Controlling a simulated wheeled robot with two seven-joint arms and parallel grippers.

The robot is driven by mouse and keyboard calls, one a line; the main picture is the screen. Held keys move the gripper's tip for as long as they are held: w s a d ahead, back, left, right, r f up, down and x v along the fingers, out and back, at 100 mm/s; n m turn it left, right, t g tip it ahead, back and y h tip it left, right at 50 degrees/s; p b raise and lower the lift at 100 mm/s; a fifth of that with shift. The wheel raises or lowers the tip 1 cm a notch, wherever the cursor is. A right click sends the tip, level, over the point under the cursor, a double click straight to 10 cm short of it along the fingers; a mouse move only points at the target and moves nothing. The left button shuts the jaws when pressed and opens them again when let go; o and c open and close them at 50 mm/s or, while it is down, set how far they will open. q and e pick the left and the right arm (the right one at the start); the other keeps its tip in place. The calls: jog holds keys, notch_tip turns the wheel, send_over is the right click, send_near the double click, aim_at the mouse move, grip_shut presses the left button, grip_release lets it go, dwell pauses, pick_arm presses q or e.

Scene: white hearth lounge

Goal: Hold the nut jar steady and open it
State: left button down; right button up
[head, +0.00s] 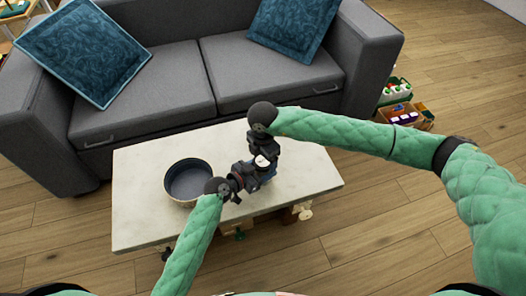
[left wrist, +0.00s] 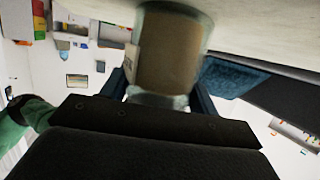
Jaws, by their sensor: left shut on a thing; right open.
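The nut jar (left wrist: 172,50) is clear glass with brown contents and a pale label at its side. It stands on the low table (head: 140,225), and the left wrist view shows it upside down. My left gripper (head: 258,174) is shut on the jar from the side, with one finger on each side of the glass in the left wrist view. My right gripper (head: 263,157) is open and points down right above the jar. A small pale patch, perhaps the lid, shows between its fingers. The grippers hide most of the jar in the head view.
A dark round bowl (head: 188,181) stands on the table left of the jar. A grey sofa (head: 165,88) with blue cushions is behind the table. Crates with goods (head: 403,115) stand on the floor at the right. The table's left front is clear.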

jog(key=shift+f, duration=0.35)
jog(key=shift+c, duration=0.2)
jog(key=c, duration=1)
jog(key=shift+o, duration=0.2)
jog(key=n, duration=0.5)
jog(key=shift+n, duration=0.3)
jog(key=n, duration=0.4)
jog(key=shift+n, duration=0.3)
jog(key=o, duration=1.1)
